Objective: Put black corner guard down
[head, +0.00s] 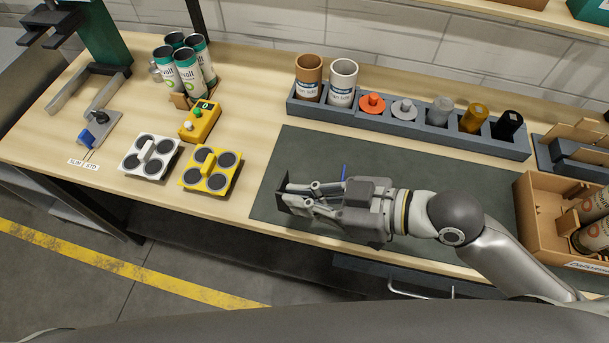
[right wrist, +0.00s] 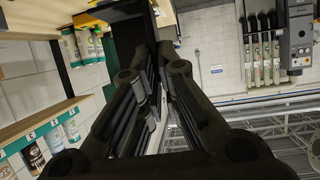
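My right gripper (head: 296,197) reaches in from the right, low over the left part of the dark mat. It is shut on the black corner guard (head: 283,194), a small dark angled piece sticking out at the fingertips. I cannot tell whether the guard touches the mat. In the right wrist view the black guard (right wrist: 130,22) shows large and dark beyond the fingers, and its inner part is hidden by them. My left gripper is not in view.
The dark mat (head: 275,165) is otherwise mostly bare. A grey rack (head: 405,119) of cans and coloured pieces stands behind it. Yellow (head: 220,190) and white (head: 133,167) four-hole trays lie to the left. A cardboard box (head: 538,224) with cans is at the right.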

